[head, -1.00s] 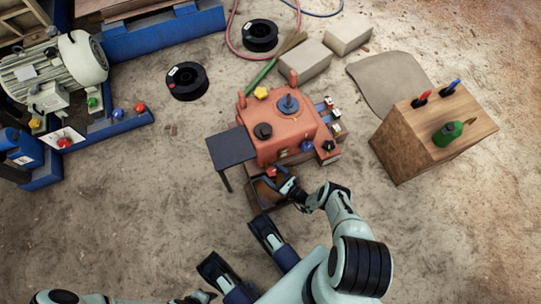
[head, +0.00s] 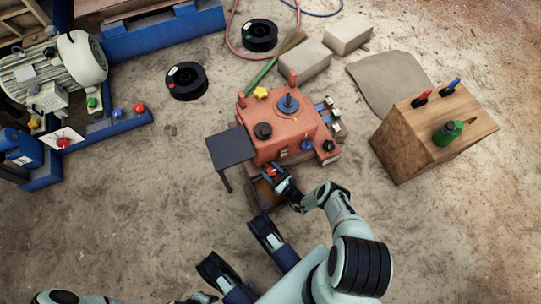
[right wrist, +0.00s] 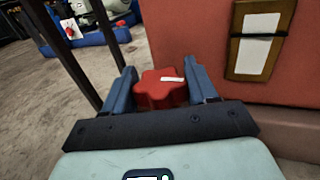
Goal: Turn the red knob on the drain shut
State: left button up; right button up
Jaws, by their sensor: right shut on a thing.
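The red knob (right wrist: 161,89) sits low on the side of the orange-red machine (head: 290,128). In the right wrist view it is a lobed knob with a small white mark on top, and it lies between my two blue fingers. My right gripper (right wrist: 160,90) is shut on it. In the head view my right gripper (head: 275,175) reaches the near side of the machine and mostly covers the knob. The drain behind the knob is hidden. My left gripper (head: 200,298) is at the bottom edge of the head view, too small and cut off to read.
A dark side table (head: 231,147) on thin legs stands left of the machine, close to my right gripper. A brown tray (head: 262,196) sits below the knob. A wooden block with tools (head: 400,145) stands at the right.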

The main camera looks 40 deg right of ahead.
jog(key=shift+f+m+h, duration=0.1)
jog(key=shift+m+h, duration=0.2)
jog(key=shift+h, duration=0.2)
jog(key=o, duration=1)
jog(key=shift+c, duration=0.2)
jog(key=shift+s, duration=0.1)
pick_arm(q)
jog(key=w+r+t+p, duration=0.2)
jog(key=w+r+p, duration=0.1)
jog(key=w, duration=0.2)
jog(key=shift+w+d, duration=0.35)
pick_arm(e)
jog(key=s, duration=1.3)
jog(key=shift+s, duration=0.15)
pick_arm(q)
jog(key=shift+r, duration=0.1)
pick_arm(e)
jog(key=shift+a, duration=0.1)
